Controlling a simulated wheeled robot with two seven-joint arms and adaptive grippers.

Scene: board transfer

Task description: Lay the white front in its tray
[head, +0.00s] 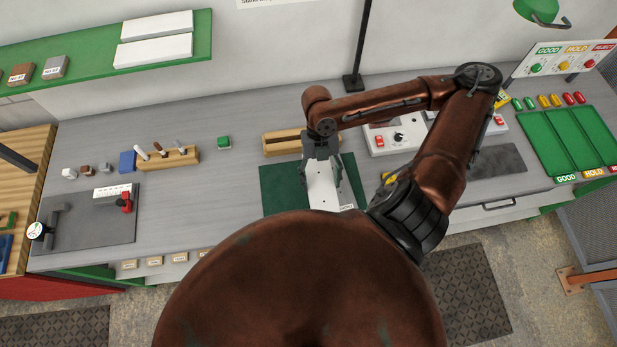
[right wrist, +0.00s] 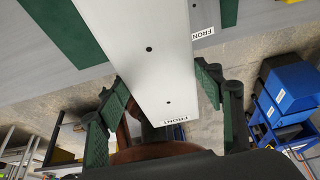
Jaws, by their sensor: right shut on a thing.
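The white front (head: 322,194) is a long white board with small dark holes. My right gripper (head: 321,176) is shut on it, one finger on each side, over the dark green mat (head: 277,188). In the right wrist view the white front (right wrist: 140,48) runs away between the green finger pads, with a FRONT label at its near end. A second, partly covered FRONT label (right wrist: 203,33) shows beside the board. I cannot tell whether the board touches the surface below. I cannot make out a separate tray rim. My left gripper is not in view.
A slotted wooden block (head: 285,145) stands behind the mat, and a switch panel (head: 385,143) to its right. Green sorting bins (head: 560,137) stand at right.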

